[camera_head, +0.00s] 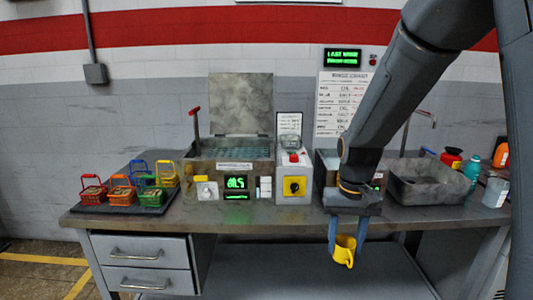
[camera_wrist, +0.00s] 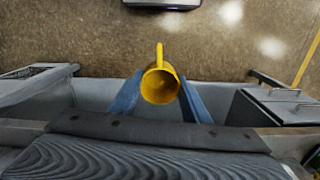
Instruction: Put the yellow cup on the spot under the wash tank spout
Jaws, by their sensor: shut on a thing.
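The yellow cup (camera_head: 344,252) is held in my gripper (camera_head: 345,238), in front of the bench's front edge in the head view. In the wrist view the cup (camera_wrist: 160,87) sits between the two blue fingers of my gripper (camera_wrist: 158,98), its round opening facing the camera and its handle pointing up in the picture. The fingers are shut on the cup's sides. A grey tank (camera_head: 430,182) with a bent spout (camera_head: 422,114) above it stands on the right of the bench; I cannot tell whether it is the wash tank. My arm hides part of the bench between.
The bench (camera_head: 270,222) has drawers (camera_head: 145,262) below its left side. Coloured baskets (camera_head: 150,195) stand on a dark tray at left. A box with a green display (camera_head: 236,187) and a yellow switch (camera_head: 295,186) stand mid-bench. Bottles (camera_head: 472,168) and a jar (camera_head: 495,190) stand at right.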

